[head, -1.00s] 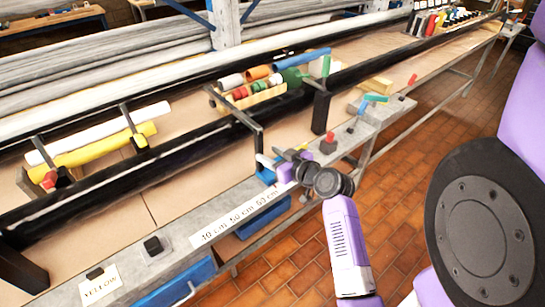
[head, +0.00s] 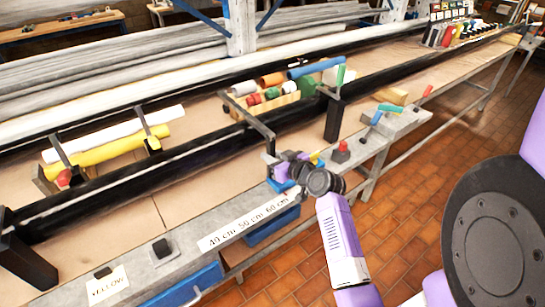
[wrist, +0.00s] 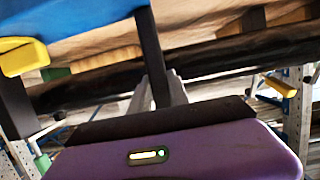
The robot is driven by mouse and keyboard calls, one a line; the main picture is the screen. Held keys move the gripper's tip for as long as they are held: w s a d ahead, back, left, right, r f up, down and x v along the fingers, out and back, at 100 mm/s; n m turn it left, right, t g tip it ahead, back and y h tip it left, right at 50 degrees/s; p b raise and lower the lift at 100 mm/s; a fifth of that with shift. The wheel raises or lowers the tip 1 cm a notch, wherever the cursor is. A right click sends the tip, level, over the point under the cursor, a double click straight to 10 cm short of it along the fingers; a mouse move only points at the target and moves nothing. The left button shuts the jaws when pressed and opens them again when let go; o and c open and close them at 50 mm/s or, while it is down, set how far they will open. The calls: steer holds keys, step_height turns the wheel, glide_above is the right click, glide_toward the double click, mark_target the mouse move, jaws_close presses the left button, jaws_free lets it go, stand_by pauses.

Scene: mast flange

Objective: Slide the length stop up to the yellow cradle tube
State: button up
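The length stop, a dark bracket (head: 255,122), reaches across the black rail to the bench's front side. My gripper (head: 272,163) is at its front end, over the grey front ledge. In the wrist view my two light-grey fingers (wrist: 159,88) stand close on either side of a dark post (wrist: 150,45), which looks like the stop's. I cannot tell whether they press on it. The yellow cradle tube (head: 110,152) lies well to the left, behind the rail, beside a white tube (head: 120,135) and between dark cradle arms. A wide gap separates it from the stop.
A tray of coloured rolls (head: 270,98) stands behind the stop. A length label (head: 248,223) and a YELLOW label (head: 107,287) lie on the ledge. The rail leftwards looks clear.

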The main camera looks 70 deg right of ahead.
jaws_close()
steer(key=w+a+p, duration=0.3)
steer(key=w+a, duration=0.3)
steer(key=a, duration=0.5)
steer(key=w+a+p, duration=0.4)
steer(key=w+a, duration=0.3)
steer(key=a, duration=0.3)
steer(key=shift+a, duration=0.35)
stand_by(3.3)
steer(key=shift+w, duration=0.15)
steer(key=o, duration=0.7)
jaws_free()
